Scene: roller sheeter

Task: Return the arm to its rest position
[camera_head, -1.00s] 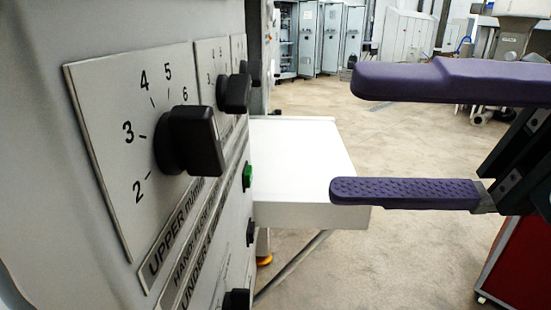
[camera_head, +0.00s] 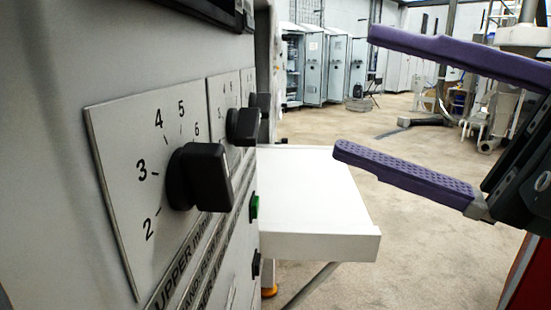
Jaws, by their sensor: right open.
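My right gripper (camera_head: 355,92) is at the right of the head view. Its two purple fingers point left and stand wide apart, with nothing between them. The lower finger shows a studded pad. The gripper is clear of the machine's control panel (camera_head: 130,185) at the left. On the panel, a large black knob (camera_head: 205,177) sits on a dial plate numbered from 2 to 6. My left gripper is not in view.
Further black knobs (camera_head: 243,126) and a green button (camera_head: 254,207) sit along the panel. A white shelf (camera_head: 310,195) juts out from the machine, behind the fingers in the picture. Grey cabinets (camera_head: 312,65) stand at the back. Open floor (camera_head: 420,235) lies at the right.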

